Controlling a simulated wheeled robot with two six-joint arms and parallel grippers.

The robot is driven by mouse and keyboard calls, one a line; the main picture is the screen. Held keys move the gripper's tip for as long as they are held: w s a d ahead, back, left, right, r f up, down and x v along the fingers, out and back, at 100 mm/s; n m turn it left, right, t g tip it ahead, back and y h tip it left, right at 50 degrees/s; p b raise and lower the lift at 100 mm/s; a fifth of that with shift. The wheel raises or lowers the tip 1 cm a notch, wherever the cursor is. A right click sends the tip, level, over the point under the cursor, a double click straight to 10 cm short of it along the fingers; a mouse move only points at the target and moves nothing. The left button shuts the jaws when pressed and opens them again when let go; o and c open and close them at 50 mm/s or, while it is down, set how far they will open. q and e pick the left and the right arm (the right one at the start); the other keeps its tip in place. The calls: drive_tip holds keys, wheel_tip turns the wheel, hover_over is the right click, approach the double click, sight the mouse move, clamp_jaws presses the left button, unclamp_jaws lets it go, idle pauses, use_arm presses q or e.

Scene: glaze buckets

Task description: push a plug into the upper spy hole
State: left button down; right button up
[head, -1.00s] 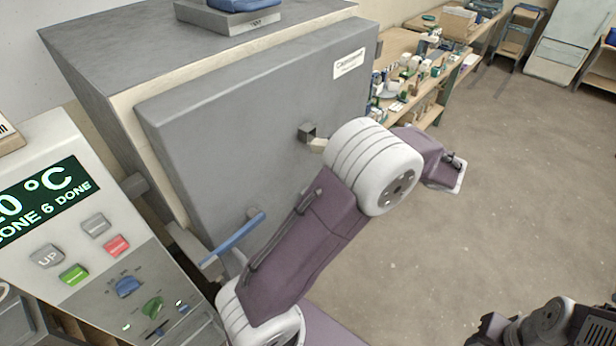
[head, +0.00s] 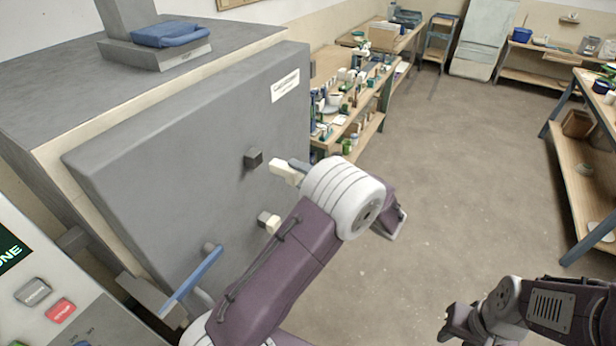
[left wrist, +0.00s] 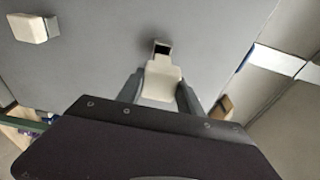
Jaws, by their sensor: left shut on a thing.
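The upper spy hole (head: 254,158) is a short dark square tube on the grey kiln door (head: 170,150). My left gripper (head: 290,170) is shut on a cream plug (head: 281,173), held off the door to the right of this hole in the head view. In the left wrist view the held plug (left wrist: 160,78) sits between my fingers, with its narrow end toward the dark opening of a spy hole (left wrist: 161,48). I cannot tell whether they touch there. A second cream plug (head: 273,226) sits in the lower spy hole (head: 263,217). My right gripper (head: 455,325) is at the lower right.
A blue door handle (head: 192,280) sticks out at the lower left of the door. A control panel (head: 40,290) stands left of it. Cluttered shelves (head: 345,105) are behind my left arm. The floor to the right is open.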

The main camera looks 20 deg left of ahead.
sight(275, 166)
use_arm(q)
drive_tip(key=shift+a+r, duration=0.1)
drive_tip(key=shift+a, duration=0.8)
drive_tip(key=shift+w+a, duration=0.1)
drive_tip(key=shift+a, duration=0.2)
drive_tip(key=shift+a+b, duration=0.3)
drive_tip(key=shift+a, duration=0.05)
drive_tip(key=shift+a, duration=0.1)
drive_tip(key=shift+x, duration=0.85)
drive_tip(key=shift+a+b, duration=0.2)
drive_tip(key=shift+b, duration=0.15)
drive_tip(key=shift+x, duration=0.85)
drive_tip(key=shift+s+a+b, duration=0.15)
drive_tip(key=shift+s+b, duration=0.1)
drive_tip(key=shift+b, duration=0.05)
